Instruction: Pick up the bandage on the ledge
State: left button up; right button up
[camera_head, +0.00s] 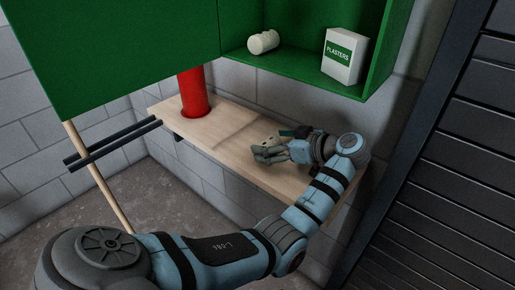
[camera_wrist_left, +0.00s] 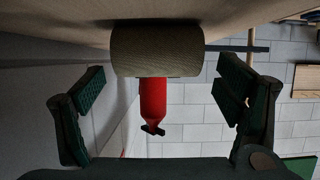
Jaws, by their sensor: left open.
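The bandage is an olive-tan roll (camera_wrist_left: 157,50) lying on the wooden ledge (camera_head: 222,133). In the left wrist view, where the ledge appears along the top, it lies between the two spread dark green fingers, with gaps on both sides. My left gripper (camera_head: 268,152) is open, low over the right part of the ledge, pointing left. Its fingers also show in the left wrist view (camera_wrist_left: 163,90). In the head view I cannot clearly tell the bandage from the fingers. My right gripper is not in view.
A red cylinder (camera_head: 194,92) stands at the ledge's left end. A green cabinet (camera_head: 295,73) above holds a white roll (camera_head: 263,41) and a plasters box (camera_head: 343,56). Its green door (camera_head: 110,50) hangs open at left. A dark shutter (camera_head: 445,160) is at right.

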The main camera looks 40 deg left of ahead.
pick_arm(q)
jog(key=shift+a+f, duration=0.2)
jog(key=shift+a, duration=0.1)
jog(key=shift+w, duration=0.15)
jog(key=shift+c, duration=0.7)
jog(key=shift+d, duration=0.1)
jog(key=c, duration=0.9)
jog(key=shift+o, duration=0.2)
jog(key=shift+r, duration=0.1)
